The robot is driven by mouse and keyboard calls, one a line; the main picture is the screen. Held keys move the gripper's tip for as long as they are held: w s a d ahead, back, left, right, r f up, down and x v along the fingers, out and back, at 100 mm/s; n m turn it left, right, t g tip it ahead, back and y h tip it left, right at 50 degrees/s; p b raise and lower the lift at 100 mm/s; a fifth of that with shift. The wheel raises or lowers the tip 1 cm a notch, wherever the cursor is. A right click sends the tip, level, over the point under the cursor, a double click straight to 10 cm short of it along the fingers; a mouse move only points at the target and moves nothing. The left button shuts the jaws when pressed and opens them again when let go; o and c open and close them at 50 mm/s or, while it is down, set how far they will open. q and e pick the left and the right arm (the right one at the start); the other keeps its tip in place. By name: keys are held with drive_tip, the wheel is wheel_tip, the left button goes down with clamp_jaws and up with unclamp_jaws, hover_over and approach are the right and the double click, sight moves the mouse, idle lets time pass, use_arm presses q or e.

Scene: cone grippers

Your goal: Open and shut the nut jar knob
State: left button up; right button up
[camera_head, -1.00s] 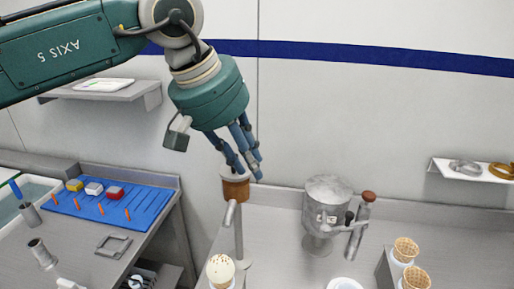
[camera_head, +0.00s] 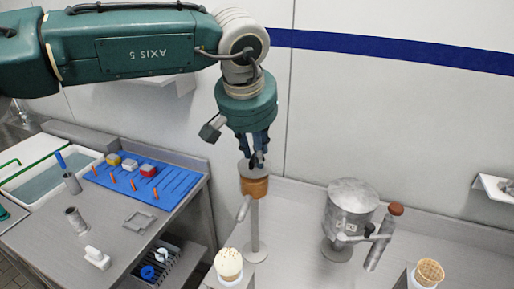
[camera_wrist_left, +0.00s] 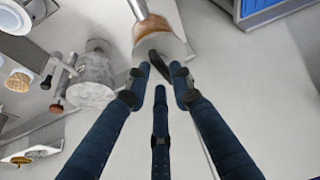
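The nut jar (camera_head: 255,187) is a brown-filled container with a grey lid on a metal stand, with a spout at its left. It also shows at the top of the left wrist view (camera_wrist_left: 152,27). A dark elongated knob (camera_wrist_left: 159,66) sits on its lid. My left gripper (camera_head: 257,160) points down directly over the lid. In the left wrist view its three blue fingers (camera_wrist_left: 158,80) are spread around the knob, with a gap visible at the left fingertip. It looks open; contact with the knob is not clear. My right gripper is not in view.
A metal canister (camera_head: 350,208) with a brown-handled side part stands right of the jar. An ice cream cone (camera_head: 229,265) stands in front, a waffle cone (camera_head: 430,272) at right. A blue tray (camera_head: 150,180) and sink (camera_head: 50,180) lie left. The counter between jar and canister is clear.

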use_arm(q)
drive_tip(key=shift+a+f, duration=0.1)
drive_tip(key=shift+f, duration=0.05)
drive_tip(key=shift+a, duration=0.1)
clamp_jaws()
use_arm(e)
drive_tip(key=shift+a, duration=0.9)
